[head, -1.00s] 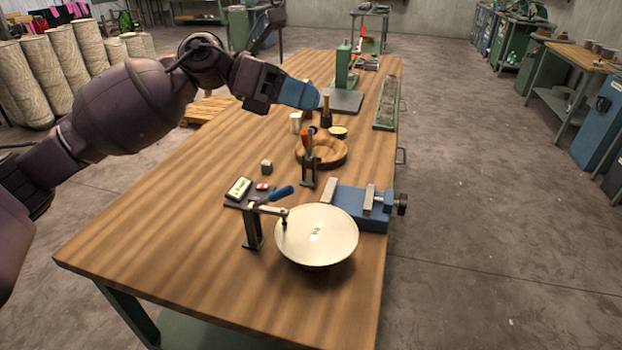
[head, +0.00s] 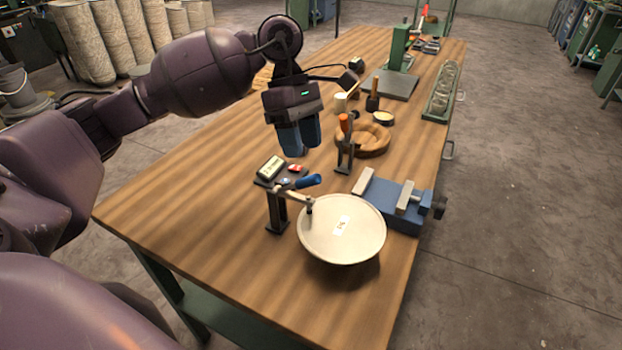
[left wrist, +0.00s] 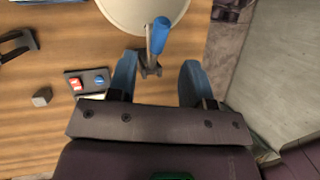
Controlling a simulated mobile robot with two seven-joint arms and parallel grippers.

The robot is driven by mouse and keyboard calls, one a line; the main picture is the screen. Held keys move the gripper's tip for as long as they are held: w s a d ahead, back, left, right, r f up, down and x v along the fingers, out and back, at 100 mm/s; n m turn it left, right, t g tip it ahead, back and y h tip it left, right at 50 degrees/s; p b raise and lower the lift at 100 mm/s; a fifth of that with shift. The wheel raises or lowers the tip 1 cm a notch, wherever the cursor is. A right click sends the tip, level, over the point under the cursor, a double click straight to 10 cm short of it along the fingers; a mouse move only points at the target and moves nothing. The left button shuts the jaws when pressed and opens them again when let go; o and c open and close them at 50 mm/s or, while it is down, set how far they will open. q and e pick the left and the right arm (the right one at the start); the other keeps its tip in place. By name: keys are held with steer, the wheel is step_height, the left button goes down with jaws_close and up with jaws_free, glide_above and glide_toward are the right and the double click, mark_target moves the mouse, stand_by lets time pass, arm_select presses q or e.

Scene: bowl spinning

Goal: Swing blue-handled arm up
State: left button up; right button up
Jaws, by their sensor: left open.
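The blue-handled arm (head: 295,188) lies roughly level on a dark stand (head: 277,212). Its blue handle (head: 308,181) points right, and its tip end is at the rim of a cream bowl (head: 365,240). My left gripper (head: 301,150) hangs above and behind the handle in the head view, blue fingers pointing down. In the left wrist view the blue handle (left wrist: 160,36) lies ahead of the gap between the fingers (left wrist: 157,75). The gripper is open and empty, with no contact visible. My right gripper is not in view.
A control box with a display (head: 270,168) and a red switch (head: 297,168) sit beside the stand. A blue vise (head: 400,215) is right of the bowl. An orange-handled tool stand (head: 345,145) and wooden bowl (head: 370,143) stand behind. The left front tabletop is clear.

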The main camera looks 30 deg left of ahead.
mark_target(311, 181)
arm_select(q)
steer(key=x, duration=0.7)
steer(key=shift+d+f, duration=0.15)
steer(key=shift+f, duration=0.2)
jaws_close()
